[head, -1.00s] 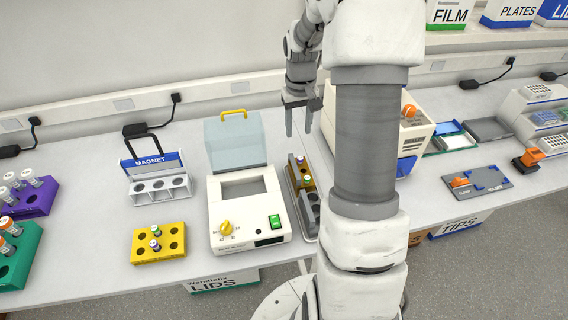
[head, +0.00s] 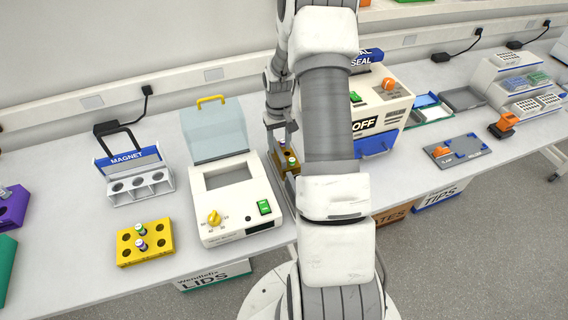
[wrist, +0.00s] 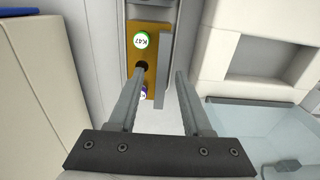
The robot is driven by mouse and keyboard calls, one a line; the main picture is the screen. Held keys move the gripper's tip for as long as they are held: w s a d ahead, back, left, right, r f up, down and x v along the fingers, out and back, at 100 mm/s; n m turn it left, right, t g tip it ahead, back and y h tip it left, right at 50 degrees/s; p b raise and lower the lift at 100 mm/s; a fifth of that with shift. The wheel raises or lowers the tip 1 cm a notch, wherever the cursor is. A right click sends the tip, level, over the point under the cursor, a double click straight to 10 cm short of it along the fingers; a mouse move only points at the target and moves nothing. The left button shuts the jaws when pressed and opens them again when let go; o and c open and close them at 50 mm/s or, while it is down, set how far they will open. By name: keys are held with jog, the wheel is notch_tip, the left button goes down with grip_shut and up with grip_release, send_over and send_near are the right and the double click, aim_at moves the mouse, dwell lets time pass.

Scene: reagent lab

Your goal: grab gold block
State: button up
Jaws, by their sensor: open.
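The gold block (wrist: 152,60) sits in a narrow grey tray, and a tube with a green-rimmed white cap (wrist: 141,41) marked K47 stands in it. A second tube with a purple cap (wrist: 143,92) is partly hidden by a finger. In the head view the gold block (head: 278,162) is largely covered by my arm and gripper. My gripper (wrist: 160,76) is open and empty, with its fingers pointing at the block from above. In the wrist view the left finger overlaps the block and the right finger lies just beyond its right edge. I cannot tell the height gap.
A white heater unit with a raised clear lid (head: 219,130) stands close left of the block. A sealer (head: 387,105) stands close on the right. A yellow rack (head: 146,243) with tubes and a magnet stand (head: 136,178) are farther left.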

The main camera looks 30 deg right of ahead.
jog(key=shift+w+d+f+b, duration=0.15)
jog(key=shift+f+b, duration=0.55)
jog(key=shift+f, duration=0.85)
jog(key=shift+w+d+f+b, duration=0.15)
jog(key=shift+f+b, duration=0.5)
jog(key=shift+f, duration=0.9)
grip_shut()
jog(key=shift+r, duration=0.15)
